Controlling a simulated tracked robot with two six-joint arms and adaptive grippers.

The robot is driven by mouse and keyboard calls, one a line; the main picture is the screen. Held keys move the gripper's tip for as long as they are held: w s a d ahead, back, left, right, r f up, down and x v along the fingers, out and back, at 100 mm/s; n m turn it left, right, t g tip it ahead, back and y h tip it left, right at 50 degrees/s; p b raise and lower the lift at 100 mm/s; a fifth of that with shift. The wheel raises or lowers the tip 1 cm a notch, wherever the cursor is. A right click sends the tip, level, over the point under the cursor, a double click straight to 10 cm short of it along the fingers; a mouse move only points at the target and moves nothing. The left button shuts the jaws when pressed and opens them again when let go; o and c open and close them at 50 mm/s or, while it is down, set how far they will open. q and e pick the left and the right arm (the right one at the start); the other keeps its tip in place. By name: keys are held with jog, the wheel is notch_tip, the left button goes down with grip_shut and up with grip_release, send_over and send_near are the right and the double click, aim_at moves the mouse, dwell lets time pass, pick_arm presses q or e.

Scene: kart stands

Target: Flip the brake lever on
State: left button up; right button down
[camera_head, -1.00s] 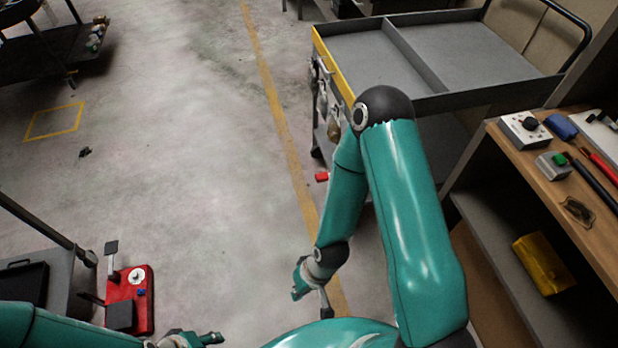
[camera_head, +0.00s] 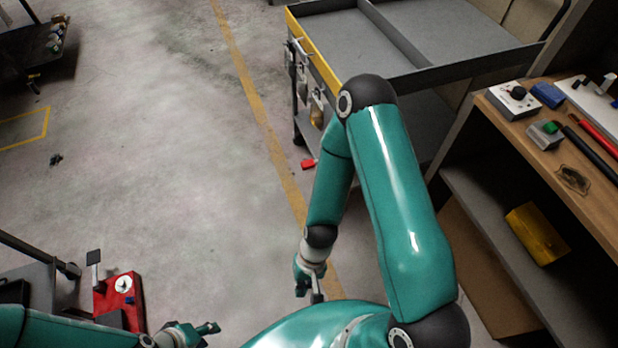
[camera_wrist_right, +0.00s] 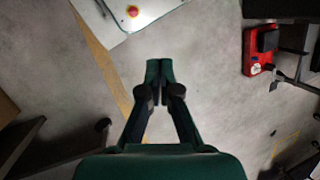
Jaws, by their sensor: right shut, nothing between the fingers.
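No part is clearly recognisable as the brake lever. A red box (camera_head: 135,297) with a pale round dial and a dark pad sits low at the left in the head view. The red box also shows at the upper right of the wrist view (camera_wrist_right: 262,48). My right gripper (camera_head: 317,296) points down over the floor, apart from the box; its fingers are together and empty in the wrist view (camera_wrist_right: 158,72). My left gripper (camera_head: 212,328) is right of the box, too small to judge.
A grey cart (camera_head: 330,68) with a yellow edge and hanging locks stands ahead. A wooden bench (camera_head: 545,165) at the right holds a white panel with a small lever (camera_head: 609,83) and switch boxes. A dark stand (camera_head: 35,290) is at the left.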

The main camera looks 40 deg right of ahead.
notch_tip(320, 180, down, 8)
jog(key=s+a+m+g+y+b, duration=0.2)
jog(key=a+m+y+b, duration=0.1)
jog(key=m+b, duration=0.25)
jog(key=w+a+f+m+t+y+b, duration=0.2)
jog(key=w+a+f+m+y+b, duration=0.25)
jog(key=w+m+b, duration=0.2)
jog(key=w+d+f+m+t+y+b, duration=0.1)
jog(key=w+d+f+m+t+b, duration=0.1)
jog(key=w+m+t+b, duration=0.3)
jog(key=w+d+f+m+t+y+b, duration=0.15)
jog(key=w+t, duration=0.25)
jog(key=w, duration=0.4)
jog(key=w+d+f+m+t+h+b, duration=0.5)
jog(key=w+d+m+t, duration=0.25)
jog(key=w+d, duration=0.3)
pick_arm(q)
notch_tip(320, 180, down, 31)
jog(key=b, duration=0.5)
jog(key=shift+r, duration=0.2)
pick_arm(e)
jog(key=d+f+m+t+h, duration=0.3)
jog(key=d+m+t+h, duration=0.2)
jog(key=d+h, duration=0.8)
jog(key=d+m, duration=0.2)
jog(key=d, duration=0.4)
jog(key=shift+d+m+h, duration=0.3)
jog(key=shift+m+h, duration=0.1)
